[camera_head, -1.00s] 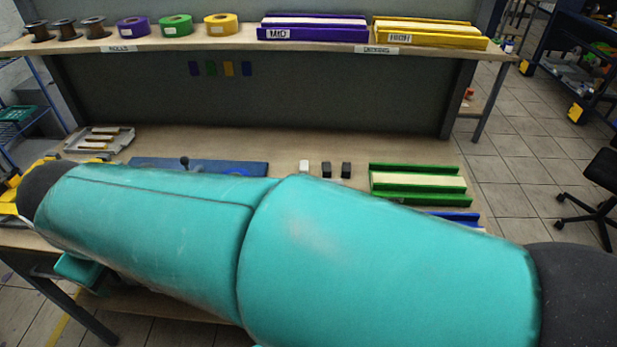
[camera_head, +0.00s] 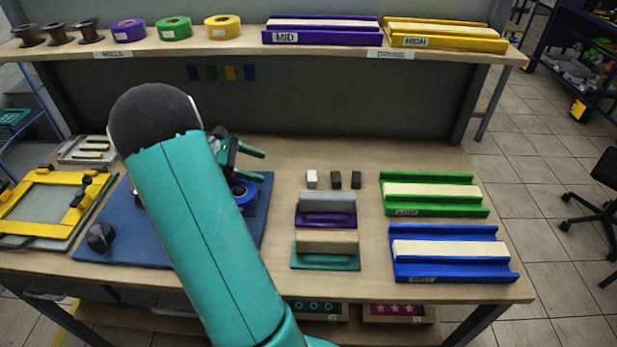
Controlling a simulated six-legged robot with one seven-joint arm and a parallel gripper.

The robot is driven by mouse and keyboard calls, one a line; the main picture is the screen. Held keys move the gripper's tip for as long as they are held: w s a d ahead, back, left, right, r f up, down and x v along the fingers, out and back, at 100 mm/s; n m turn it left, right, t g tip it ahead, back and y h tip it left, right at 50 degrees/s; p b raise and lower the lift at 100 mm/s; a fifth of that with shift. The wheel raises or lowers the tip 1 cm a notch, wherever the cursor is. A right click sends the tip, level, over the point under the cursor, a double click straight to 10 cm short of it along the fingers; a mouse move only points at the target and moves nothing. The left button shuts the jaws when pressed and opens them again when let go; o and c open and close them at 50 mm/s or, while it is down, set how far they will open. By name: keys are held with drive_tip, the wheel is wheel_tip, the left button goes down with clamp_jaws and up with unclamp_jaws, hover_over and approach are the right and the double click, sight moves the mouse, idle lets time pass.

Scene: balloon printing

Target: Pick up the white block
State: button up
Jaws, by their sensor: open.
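The white block (camera_head: 311,179) stands on the wooden table, at the left end of a short row with two black blocks (camera_head: 345,180). My gripper (camera_head: 256,163) is to the left of the white block, over the back part of the blue board. Its two teal fingers are apart and point right, with nothing seen between them. My arm's dark joint and teal link hide part of the gripper and much of the blue board.
Purple (camera_head: 325,218) and teal (camera_head: 325,263) tools lie in front of the blocks. Green (camera_head: 433,208) and blue (camera_head: 452,273) trays are at right. The blue board (camera_head: 120,245) and yellow frame (camera_head: 18,212) are at left. A shelf (camera_head: 300,44) with rolls and trays overhangs the back.

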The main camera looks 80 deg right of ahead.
sight(312, 175)
drive_tip(key=shift+g, duration=0.8)
drive_tip(key=s+d+f, duration=0.2)
drive_tip(key=d, duration=0.1)
drive_tip(key=shift+s, duration=0.25)
drive_tip(key=x, duration=1.3)
drive_tip(key=shift+s+f, duration=0.15)
drive_tip(key=shift+f, duration=0.1)
drive_tip(key=shift+c, duration=0.2)
drive_tip(key=c, duration=1)
